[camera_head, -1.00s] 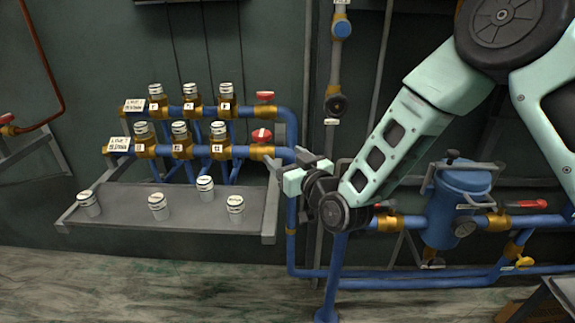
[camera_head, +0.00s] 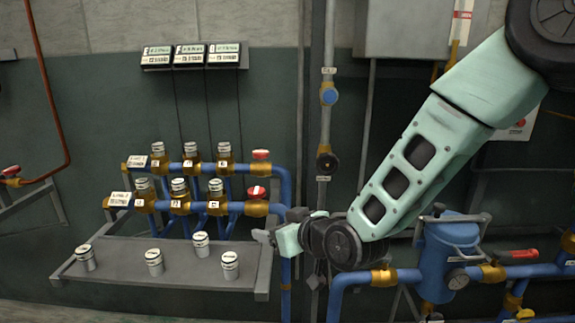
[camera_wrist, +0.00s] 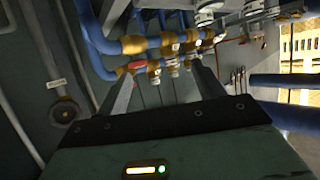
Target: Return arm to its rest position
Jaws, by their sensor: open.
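My gripper (camera_head: 277,232) is at the end of my pale green arm, near the right end of the grey shelf in the head view. It points left, close to the blue pipes. In the wrist view my gripper (camera_wrist: 160,92) shows two fingers set wide apart with nothing between them. The blue pipes with brass fittings (camera_wrist: 133,44) lie beyond the fingers.
A grey shelf (camera_head: 185,268) holds several loose white-capped canisters (camera_head: 154,262). Above it, two blue pipe rows carry canisters and red-handled valves (camera_head: 256,193). A blue tank (camera_head: 447,250) stands at right, near my arm. Three display boxes (camera_head: 189,57) hang on the wall.

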